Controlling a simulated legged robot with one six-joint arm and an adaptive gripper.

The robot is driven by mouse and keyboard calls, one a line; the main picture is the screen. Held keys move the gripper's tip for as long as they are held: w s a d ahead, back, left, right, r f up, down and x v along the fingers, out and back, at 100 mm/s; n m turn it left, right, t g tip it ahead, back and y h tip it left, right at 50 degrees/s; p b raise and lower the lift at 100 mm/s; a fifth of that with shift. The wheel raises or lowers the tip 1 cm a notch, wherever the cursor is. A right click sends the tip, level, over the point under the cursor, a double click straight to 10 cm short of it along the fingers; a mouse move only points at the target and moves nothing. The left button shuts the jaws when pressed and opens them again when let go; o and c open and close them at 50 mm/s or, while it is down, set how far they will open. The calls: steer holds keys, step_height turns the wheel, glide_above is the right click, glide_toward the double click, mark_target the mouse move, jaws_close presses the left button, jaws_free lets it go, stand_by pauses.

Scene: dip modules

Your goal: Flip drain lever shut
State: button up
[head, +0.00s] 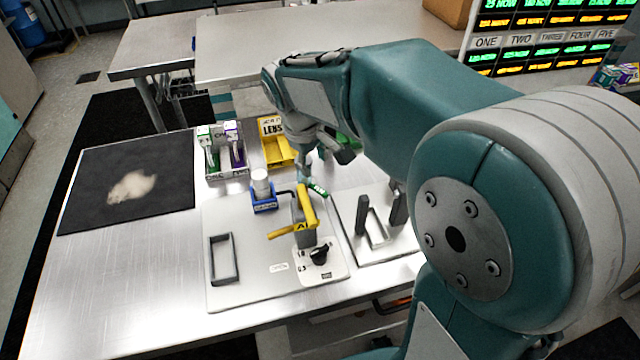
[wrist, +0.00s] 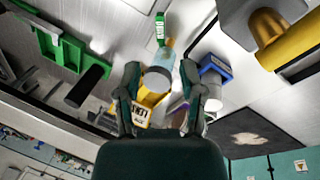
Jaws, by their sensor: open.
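In the wrist view my gripper (wrist: 160,80) is open, its two dark fingers spread. A pale cylinder (wrist: 158,77) shows between the fingertips; contact cannot be told. A small green tag (wrist: 160,28) lies just beyond it, and also shows in the head view (head: 317,188). In the head view a yellow lever (head: 306,203) sits on a grey block marked A, with a second yellow handle (head: 285,232) pointing left below it. Yellow also shows at the wrist view's upper right (wrist: 283,40). Which part is the drain lever is unclear; my arm hides part of this area.
A blue holder (head: 264,205) with a white cylinder stands left of the levers. A yellow bin (head: 279,152) and a bottle rack (head: 226,174) stand behind. Upright grey handles (head: 361,215) stand at right. A black mat (head: 80,205) covers the table's left; bare metal lies in front.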

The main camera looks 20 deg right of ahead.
mark_target(321, 192)
steer(key=x, duration=1.1)
steer(key=shift+w+a, duration=0.1)
jaws_close()
